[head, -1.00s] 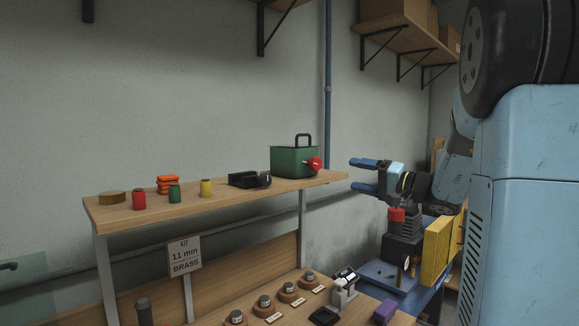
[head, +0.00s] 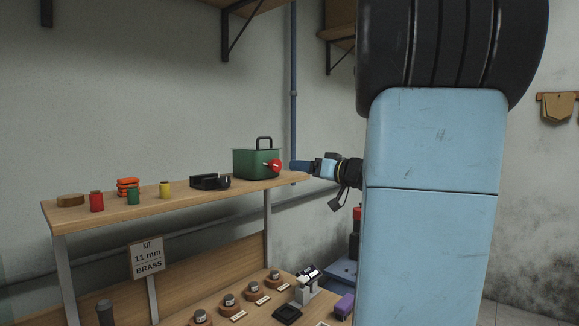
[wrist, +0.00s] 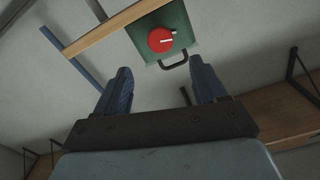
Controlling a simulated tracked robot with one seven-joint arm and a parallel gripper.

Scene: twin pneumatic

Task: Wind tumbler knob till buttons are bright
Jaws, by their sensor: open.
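The tumbler (head: 248,166) is a green box with a black handle on top, at the right end of the raised wooden shelf. Its red knob (head: 272,166) faces right, towards my gripper (head: 298,166). In the wrist view the red knob (wrist: 158,41) bears a pale line mark and sits on the tumbler's green face (wrist: 181,22), ahead of my fingers. My gripper (wrist: 160,64) is open and empty, its two blue fingers apart. The knob lies between their directions, beyond the tips, not touched. No buttons show inside the closed tumbler.
The raised shelf (head: 106,214) also holds several spools, a stack of orange items (head: 128,186) and a black tape dispenser (head: 210,181). A kit sign (head: 147,256) reads "11 mm BRASS". Several round pots stand on the bench below. A blue pipe (head: 293,80) runs up the wall behind.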

